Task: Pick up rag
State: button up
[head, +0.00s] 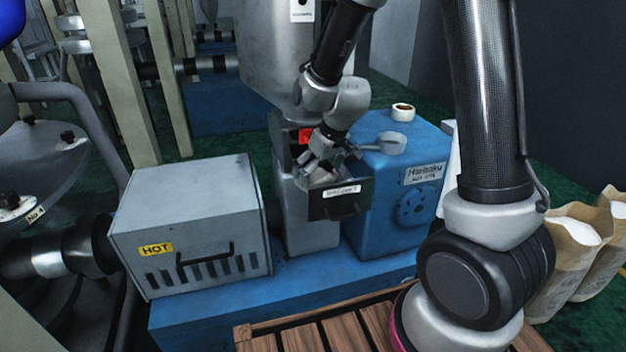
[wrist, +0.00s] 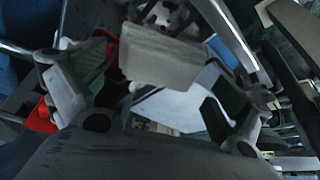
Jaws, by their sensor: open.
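My gripper (head: 322,168) is above and partly inside a small open drawer (head: 340,203) with a dark front and a white label. In the wrist view my gripper (wrist: 155,95) has its fingers spread wide. A pale grey-beige slab-like piece (wrist: 163,57) shows between the fingers, with a whitish surface (wrist: 178,104) below it. I cannot tell for certain whether either is the rag. In the head view my fingers and the drawer front hide most of the drawer's inside, and no rag can be made out.
A grey box marked HOT (head: 190,225) stands left of the drawer. A red patch (head: 305,135) shows behind my gripper. Slatted wood (head: 300,340) lies in front; paper sacks (head: 570,260) stand at right.

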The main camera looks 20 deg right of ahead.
aim_at(315, 176)
jog(key=shift+x, duration=1.1)
jog(key=shift+c, duration=0.2)
jog(key=c, duration=0.7)
jog(key=shift+r, duration=0.1)
jog(key=shift+c, duration=0.2)
notch_tip(315, 176, up, 10)
